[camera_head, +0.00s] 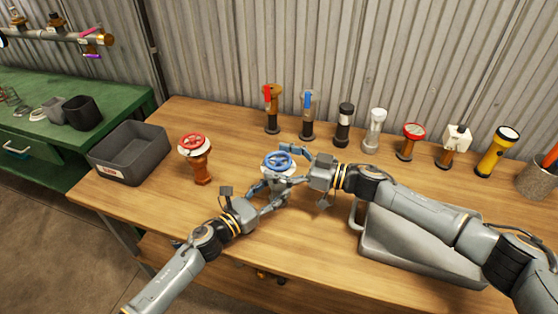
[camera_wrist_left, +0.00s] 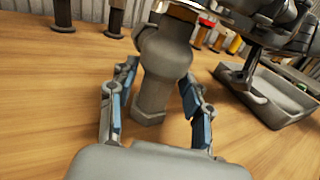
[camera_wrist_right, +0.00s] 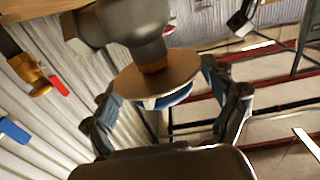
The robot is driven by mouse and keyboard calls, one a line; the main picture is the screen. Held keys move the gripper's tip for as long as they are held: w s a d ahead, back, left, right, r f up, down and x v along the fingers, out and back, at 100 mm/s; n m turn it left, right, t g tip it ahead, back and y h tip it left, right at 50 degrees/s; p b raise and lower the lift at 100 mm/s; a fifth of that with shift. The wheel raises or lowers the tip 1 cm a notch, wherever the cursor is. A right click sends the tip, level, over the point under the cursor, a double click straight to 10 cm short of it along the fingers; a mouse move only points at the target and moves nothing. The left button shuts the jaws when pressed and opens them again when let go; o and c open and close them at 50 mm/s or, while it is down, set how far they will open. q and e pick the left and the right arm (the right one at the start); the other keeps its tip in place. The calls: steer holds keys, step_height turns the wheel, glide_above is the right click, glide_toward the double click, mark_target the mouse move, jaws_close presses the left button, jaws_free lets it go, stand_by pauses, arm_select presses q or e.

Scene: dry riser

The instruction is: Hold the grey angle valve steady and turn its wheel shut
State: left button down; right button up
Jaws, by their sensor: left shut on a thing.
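The grey angle valve (camera_head: 277,173) stands upright on the wooden table, with its blue wheel (camera_head: 277,161) on top over a pale disc. In the left wrist view its grey body (camera_wrist_left: 163,65) stands between the fingers of my left gripper (camera_wrist_left: 159,82). The left gripper (camera_head: 268,197) is shut on the valve body, below the wheel. My right gripper (camera_head: 292,163) is at wheel height, to the right of the valve. In the right wrist view its fingers are spread apart on either side of the disc (camera_wrist_right: 155,80) and the partly hidden blue wheel (camera_wrist_right: 175,97).
A red-wheeled orange valve (camera_head: 202,165) stands to the left, beside a grey bin (camera_head: 130,152). A grey tray (camera_head: 415,250) lies under my right arm. Several valves and torches line the back, including a yellow torch (camera_head: 497,152). A corrugated wall (camera_head: 350,50) closes the back.

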steer(key=c, duration=1)
steer(key=shift+c, duration=0.2)
steer(key=shift+m+t+h, duration=0.3)
steer(key=shift+m+t, duration=0.2)
steer(key=shift+t, duration=0.1)
steer(key=m+t+h, duration=0.1)
steer(key=t, duration=0.1)
steer(key=m+t+h, duration=0.3)
steer(key=t, duration=0.1)
steer(key=shift+s+a+m, duration=0.2)
steer(key=shift+a+m, duration=0.1)
steer(key=m+t+h, duration=0.1)
steer(key=h, duration=0.1)
steer(key=m+t+h, duration=0.1)
steer(key=m+h, duration=0.1)
steer(key=shift+r+t+h, duration=0.15)
steer(key=shift+t+h, duration=0.15)
steer(key=shift+t, duration=0.1)
steer(key=shift+w+r+m+t+h, duration=0.15)
steer(key=shift+m+t+h, duration=0.45)
steer(key=shift+m+h, duration=0.5)
steer(key=shift+d+h, duration=0.1)
steer(key=shift+h, duration=0.2)
steer(key=shift+d+h, duration=0.1)
steer(key=shift+h, duration=0.2)
